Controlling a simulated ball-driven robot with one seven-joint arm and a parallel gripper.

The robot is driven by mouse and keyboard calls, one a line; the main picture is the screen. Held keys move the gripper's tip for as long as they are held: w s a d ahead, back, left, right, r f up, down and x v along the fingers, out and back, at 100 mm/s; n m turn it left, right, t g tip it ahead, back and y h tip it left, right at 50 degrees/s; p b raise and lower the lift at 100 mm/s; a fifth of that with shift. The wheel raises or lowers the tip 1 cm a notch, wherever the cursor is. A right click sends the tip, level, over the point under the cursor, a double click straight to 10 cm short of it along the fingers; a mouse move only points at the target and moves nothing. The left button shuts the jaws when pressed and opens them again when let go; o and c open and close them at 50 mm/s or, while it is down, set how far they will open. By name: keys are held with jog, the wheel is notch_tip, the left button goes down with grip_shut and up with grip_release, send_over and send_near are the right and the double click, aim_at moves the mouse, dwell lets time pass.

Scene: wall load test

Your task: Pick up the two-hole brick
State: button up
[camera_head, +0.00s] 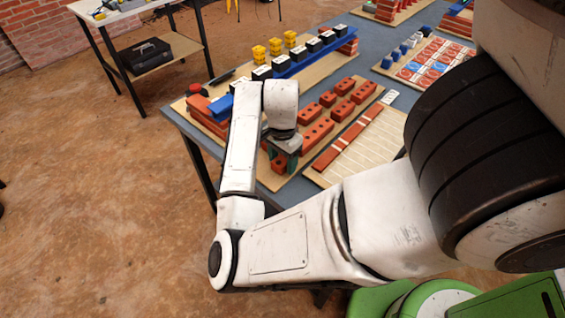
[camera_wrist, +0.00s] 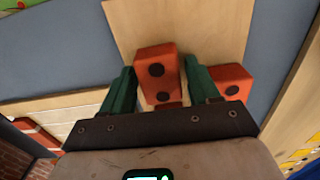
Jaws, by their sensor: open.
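The two-hole brick (camera_wrist: 166,62) is orange-red with two dark round holes in its top face. In the wrist view it lies between the two green fingers of my gripper (camera_wrist: 158,72), which are spread with a narrow gap visible beside the brick. A second orange-red brick (camera_wrist: 236,77), with one hole showing, sits just outside the right finger. In the head view my gripper (camera_head: 285,150) points down over the near end of the brick board. A red brick (camera_head: 279,164) shows at its fingers; I cannot tell which brick it is there.
Several longer red holed bricks (camera_head: 317,135) stand on the board beyond my gripper. A blue rail with black blocks (camera_head: 262,73) is behind them. A board with light strips (camera_head: 362,150) lies to the right. The table's left edge is close to my gripper.

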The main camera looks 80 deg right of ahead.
jog(key=shift+c, duration=0.4)
jog(key=c, duration=0.7)
jog(key=shift+c, duration=0.3)
jog(key=shift+r, duration=0.2)
